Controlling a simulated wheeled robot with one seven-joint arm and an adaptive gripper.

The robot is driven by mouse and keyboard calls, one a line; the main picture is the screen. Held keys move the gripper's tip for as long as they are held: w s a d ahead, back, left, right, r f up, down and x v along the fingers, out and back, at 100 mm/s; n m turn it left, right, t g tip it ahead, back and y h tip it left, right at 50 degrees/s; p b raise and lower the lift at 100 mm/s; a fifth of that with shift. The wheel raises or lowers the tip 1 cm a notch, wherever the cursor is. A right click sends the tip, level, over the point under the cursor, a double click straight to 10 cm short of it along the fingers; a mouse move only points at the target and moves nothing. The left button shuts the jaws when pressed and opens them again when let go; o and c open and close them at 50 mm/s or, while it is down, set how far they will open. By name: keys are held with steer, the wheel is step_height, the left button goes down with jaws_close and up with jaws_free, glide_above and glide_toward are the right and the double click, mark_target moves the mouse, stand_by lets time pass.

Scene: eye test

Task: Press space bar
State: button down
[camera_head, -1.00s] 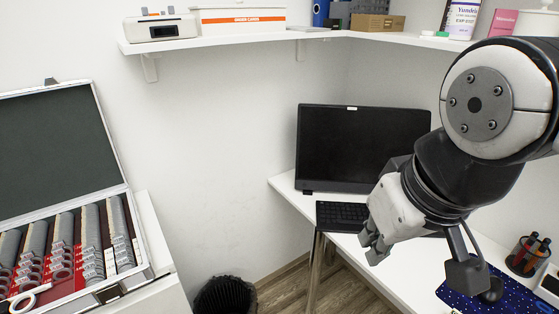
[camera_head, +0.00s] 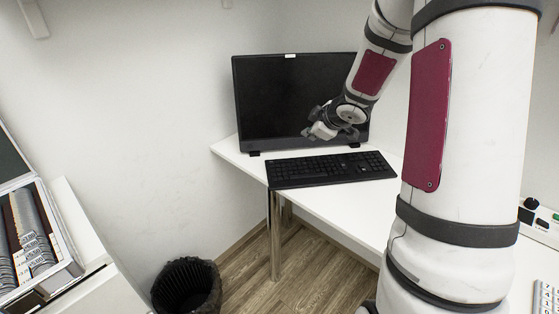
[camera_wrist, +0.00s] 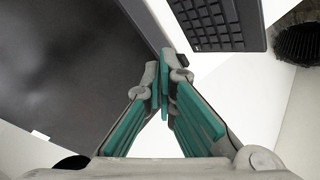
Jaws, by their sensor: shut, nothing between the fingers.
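A black keyboard (camera_head: 330,170) lies flat on the white desk (camera_head: 335,205), in front of a monitor. Its space bar is too small to pick out in the head view. My gripper (camera_head: 309,132) is in front of the lower part of the monitor, above and behind the keyboard. In the wrist view my gripper (camera_wrist: 161,78) is shut, its teal-padded fingers meeting at the tips with nothing between them. There the keyboard (camera_wrist: 215,22) is partly cut off at the top, beyond the fingertips, and shows apart from them.
The dark monitor (camera_head: 270,105) stands close behind my gripper; it fills the left of the wrist view. A black waste bin (camera_head: 186,287) stands on the floor. A cabinet with an open lens case (camera_head: 35,235) is at left. The desk in front of the keyboard is bare.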

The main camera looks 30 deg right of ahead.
steer(key=f, duration=0.1)
steer(key=f+y, duration=0.1)
steer(key=f+n, duration=0.1)
steer(key=f, duration=0.1)
steer(key=shift+w+d, duration=0.1)
steer(key=shift+w, duration=0.25)
steer(key=b, duration=0.8)
glide_above(307, 176)
step_height(307, 176, down, 6)
steer(key=shift+f, duration=0.1)
steer(key=shift+f+b, duration=0.85)
steer(key=shift+f, duration=0.4)
steer(key=shift+f, duration=0.4)
